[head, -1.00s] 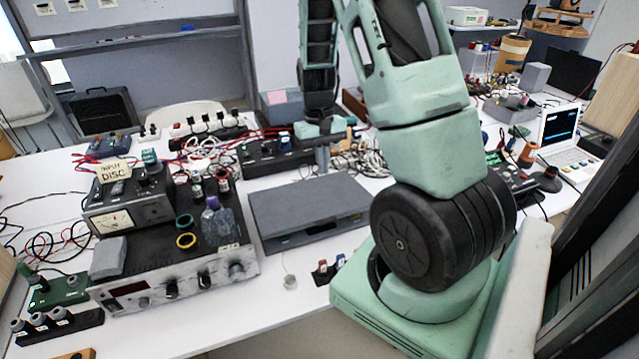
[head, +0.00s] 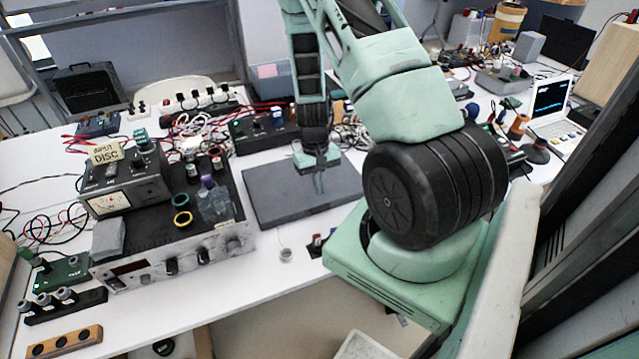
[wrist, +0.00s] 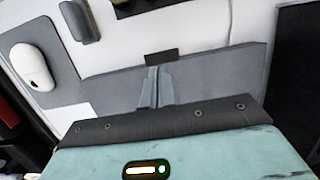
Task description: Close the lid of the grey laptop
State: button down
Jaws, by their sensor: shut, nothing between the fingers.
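The grey laptop (head: 268,201) lies on the white bench in the middle of the head view. Its lid looks down flat, with no gap showing at the front edge. My gripper (head: 319,184) is shut and empty, pointing down over the right part of the lid. I cannot tell whether the fingertips touch it. In the wrist view the grey lid (wrist: 215,82) spreads to both sides of my shut gripper (wrist: 156,80). My wrist body hides what is nearer in that view.
An instrument box (head: 180,235) with rings and a bottle on top stands close to the laptop's left. Power strips (head: 262,140) and cables lie behind it. A white mouse (wrist: 33,66) on a grey pad shows in the wrist view. A white laptop (head: 552,112) stands far right.

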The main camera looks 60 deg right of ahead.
aim_at(322, 211)
jog(key=shift+f, duration=0.25)
jog(key=b+x, duration=0.4)
jog(key=x, duration=0.2)
jog(key=shift+s+a+r+b, duration=0.1)
jog(key=shift+s+b, duration=0.1)
jog(key=shift+b, duration=0.15)
jog(key=shift+s+a, duration=0.1)
jog(key=shift+s, duration=0.05)
jog(key=p+v, duration=0.4)
jog(key=v, duration=0.1)
jog(key=shift+s+a+r+p, duration=0.2)
jog(key=shift+r+p, duration=0.05)
jog(key=shift+p, duration=0.05)
jog(key=shift+r+b, duration=0.35)
jog(key=shift+b, duration=0.4)
jog(key=s+v, duration=0.1)
jog(key=v, duration=0.7)
jog(key=shift+s+a+r+b, duration=0.2)
jog(key=shift+s+a+b, duration=0.1)
jog(key=shift+a+b, duration=0.1)
